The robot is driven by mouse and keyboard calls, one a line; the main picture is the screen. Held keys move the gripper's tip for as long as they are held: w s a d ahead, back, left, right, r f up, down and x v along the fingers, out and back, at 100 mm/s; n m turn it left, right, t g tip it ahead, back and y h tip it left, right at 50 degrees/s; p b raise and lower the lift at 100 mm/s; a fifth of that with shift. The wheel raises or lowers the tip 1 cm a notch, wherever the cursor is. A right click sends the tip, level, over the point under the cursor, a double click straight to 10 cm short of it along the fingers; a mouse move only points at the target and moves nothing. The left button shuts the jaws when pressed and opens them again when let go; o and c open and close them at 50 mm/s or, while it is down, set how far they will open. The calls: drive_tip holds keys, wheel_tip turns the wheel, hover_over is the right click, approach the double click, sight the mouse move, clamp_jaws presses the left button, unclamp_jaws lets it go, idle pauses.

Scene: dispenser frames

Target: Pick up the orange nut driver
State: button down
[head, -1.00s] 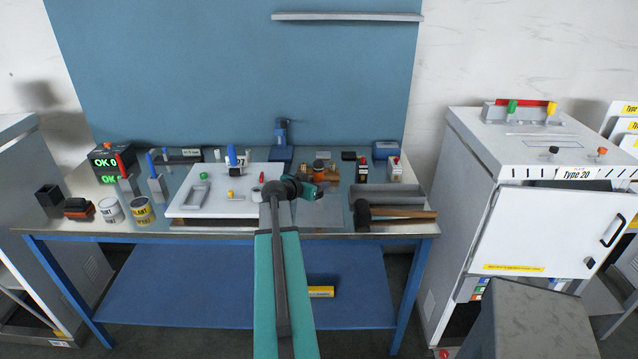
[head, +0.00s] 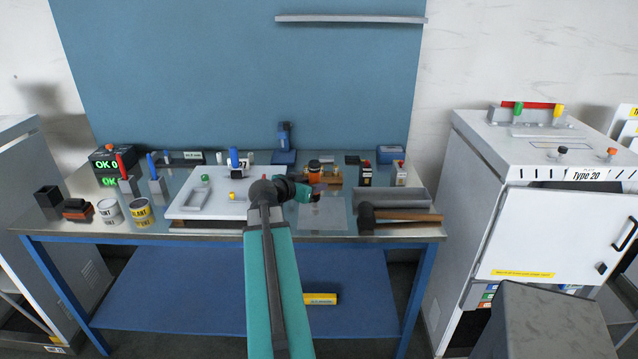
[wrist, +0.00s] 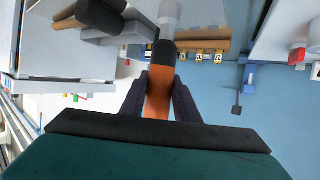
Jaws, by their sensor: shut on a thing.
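The orange nut driver (wrist: 158,100) shows in the wrist view, with an orange handle, a black collar and a grey shaft reaching to the top edge. My gripper (wrist: 160,88) is shut on the orange handle, one dark finger on each side. In the head view my gripper (head: 310,192) is over the right half of the table, right of the white board. An orange and black shape (head: 314,168) stands just beyond it there. I cannot tell if that is the driver.
The hammer (head: 400,216) lies at the table's front right, before a grey tray (head: 400,197). A white board (head: 200,210) lies left of my gripper. Two cans (head: 140,208) stand at the left. A grey cabinet (head: 540,160) stands right of the table.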

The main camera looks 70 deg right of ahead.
drive_tip(key=a+b, duration=0.6)
drive_tip(key=shift+w+a+r, duration=0.15)
drive_tip(key=shift+a+r, duration=0.1)
drive_tip(key=shift+a+b, duration=0.2)
drive_tip(key=shift+b, duration=0.75)
drive_tip(key=a+b, duration=0.1)
drive_tip(key=b, duration=0.2)
drive_tip(key=a+b, duration=0.1)
drive_tip(key=b, duration=0.2)
drive_tip(key=shift+s+r+b, duration=0.1)
drive_tip(key=shift+s+b, duration=0.1)
drive_tip(key=shift+b, duration=0.2)
drive_tip(key=shift+a, duration=0.1)
drive_tip(key=shift+a+r+b, duration=0.15)
drive_tip(key=shift+b, duration=0.45)
drive_tip(key=shift+r, duration=0.1)
